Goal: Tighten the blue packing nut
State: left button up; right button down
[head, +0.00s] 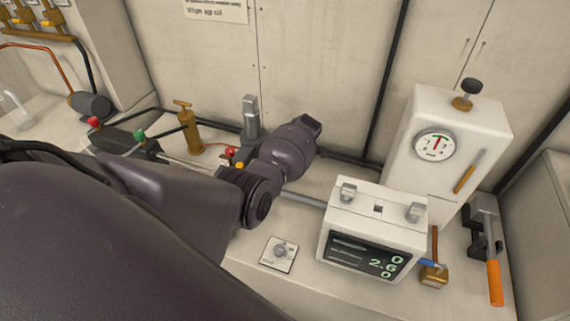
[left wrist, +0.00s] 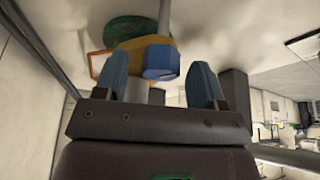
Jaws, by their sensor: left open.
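The blue packing nut (left wrist: 160,62) shows in the left wrist view as a faceted blue block against a yellow-orange body (left wrist: 152,45), with a grey rod above. My left gripper (left wrist: 158,72) is open, with one blue fingertip on each side of the nut. Gaps show on both sides; I cannot tell how deep the nut sits between the fingers. In the head view my left arm hides its own fingers, and I cannot make out the nut there. My right gripper is in neither view.
A white box with a digital display (head: 365,253) stands right of my arm, before a cabinet with a dial gauge (head: 436,145). A brass fitting with a blue lever (head: 433,272), an orange-handled tool (head: 494,270) and a small switch plate (head: 279,254) are nearby. A brass cylinder (head: 188,130) stands behind my arm.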

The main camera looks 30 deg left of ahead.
pick_arm(q)
jog(key=v, duration=1)
jog(key=shift+r+p, duration=0.35)
jog(key=shift+r, duration=0.05)
jog(key=shift+d, duration=0.1)
